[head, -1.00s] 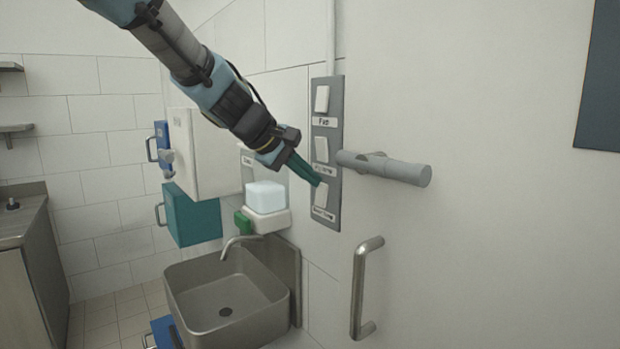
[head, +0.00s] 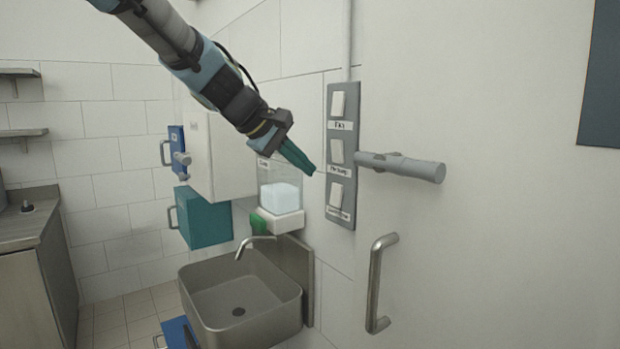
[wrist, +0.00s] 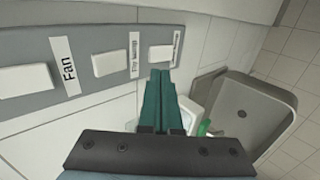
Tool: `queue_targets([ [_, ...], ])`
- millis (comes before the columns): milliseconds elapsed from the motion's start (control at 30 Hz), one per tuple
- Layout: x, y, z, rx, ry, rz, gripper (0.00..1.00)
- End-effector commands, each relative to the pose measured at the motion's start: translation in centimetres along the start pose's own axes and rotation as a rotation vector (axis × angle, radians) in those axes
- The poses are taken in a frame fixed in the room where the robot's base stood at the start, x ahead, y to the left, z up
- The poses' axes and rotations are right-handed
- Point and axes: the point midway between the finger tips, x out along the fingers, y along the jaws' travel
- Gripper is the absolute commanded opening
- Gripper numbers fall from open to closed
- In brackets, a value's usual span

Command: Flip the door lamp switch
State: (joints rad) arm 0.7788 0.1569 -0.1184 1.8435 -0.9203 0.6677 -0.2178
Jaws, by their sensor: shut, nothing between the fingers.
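A grey switch panel (head: 341,222) hangs on the wall beside the door, with three white rocker switches in a column. The top switch (head: 338,104) is labelled Fan. The middle switch (head: 336,152) and the bottom switch (head: 336,195) have labels too blurred to read surely. The wrist view shows the Fan switch (wrist: 25,79), the middle switch (wrist: 110,63) and the third switch (wrist: 162,53). My gripper (head: 312,172) is shut and empty, its green fingers just left of the panel in the head view. In the wrist view its fingertips (wrist: 160,73) appear close to the third switch, apparently apart from it.
A grey door lever (head: 402,166) sticks out right of the panel, above a metal pull handle (head: 378,283). A dispenser (head: 281,205) is on the wall to the left, above a metal sink (head: 240,300). A teal box (head: 207,218) and white cabinet are further left.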

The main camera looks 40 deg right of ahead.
Motion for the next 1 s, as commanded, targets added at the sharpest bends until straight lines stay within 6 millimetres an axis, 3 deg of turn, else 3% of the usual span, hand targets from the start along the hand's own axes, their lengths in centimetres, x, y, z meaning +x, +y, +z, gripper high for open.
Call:
queue_targets([
  [400,-5.7,1.6,0.0,0.000,0.002,0.001,0.00],
  [1000,-6.4,1.8,0.0,-0.001,0.000,0.000,0.00],
])
